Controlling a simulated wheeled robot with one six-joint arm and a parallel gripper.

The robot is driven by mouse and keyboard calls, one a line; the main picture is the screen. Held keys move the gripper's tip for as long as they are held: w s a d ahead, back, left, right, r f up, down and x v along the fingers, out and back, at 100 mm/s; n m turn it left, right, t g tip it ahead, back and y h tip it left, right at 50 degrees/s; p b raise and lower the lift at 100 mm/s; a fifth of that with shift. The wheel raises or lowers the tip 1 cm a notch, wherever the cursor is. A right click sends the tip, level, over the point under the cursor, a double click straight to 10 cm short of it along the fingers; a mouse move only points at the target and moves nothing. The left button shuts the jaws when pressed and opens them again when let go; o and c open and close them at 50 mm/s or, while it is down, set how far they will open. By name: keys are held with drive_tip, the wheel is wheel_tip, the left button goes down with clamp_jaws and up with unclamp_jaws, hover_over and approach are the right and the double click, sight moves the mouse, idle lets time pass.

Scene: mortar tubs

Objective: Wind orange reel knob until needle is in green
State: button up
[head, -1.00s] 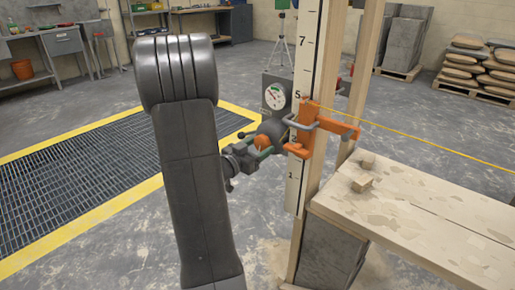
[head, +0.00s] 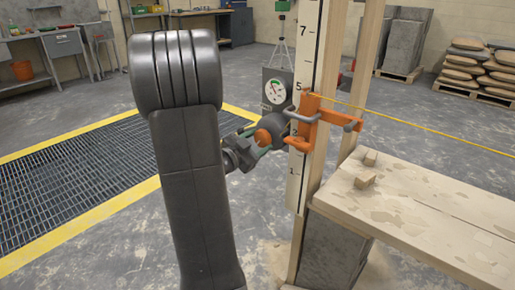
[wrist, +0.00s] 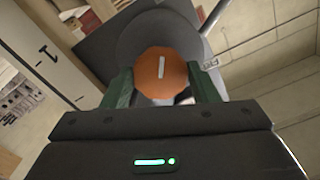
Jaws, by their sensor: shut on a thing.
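The orange reel knob (head: 263,137) sits on the grey reel beside the striped measuring staff. In the wrist view the knob (wrist: 160,73) is faceted, with a white mark that stands nearly upright. My gripper (wrist: 161,90) has its two green fingers on either side of the knob and is shut on it. The round gauge (head: 275,91) stands above the reel on a grey plate. It has a white face, and its dark needle leans to the upper left. A green patch shows near the top of the dial. Its fine markings are too small to read.
An orange bracket (head: 310,120) clamps to the staff (head: 304,70), and a yellow line (head: 430,130) runs from it to the right. A plank bench (head: 420,210) with small wood blocks stands at the right. A floor grate (head: 80,165) lies left of my arm.

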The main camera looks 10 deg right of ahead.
drive_tip(key=m+b, duration=0.2)
drive_tip(key=shift+f+m, duration=0.15)
drive_tip(key=shift+m, duration=0.25)
drive_tip(key=shift+m+b, duration=1.2)
drive_tip(key=shift+m, duration=0.7)
drive_tip(key=shift+r, duration=0.2)
drive_tip(key=o, duration=1)
drive_tip(key=shift+a, duration=0.1)
drive_tip(key=p+v, duration=0.2)
drive_tip(key=v, duration=1.1)
drive_tip(key=shift+s+a+p, duration=0.25)
drive_tip(key=shift+p, duration=0.1)
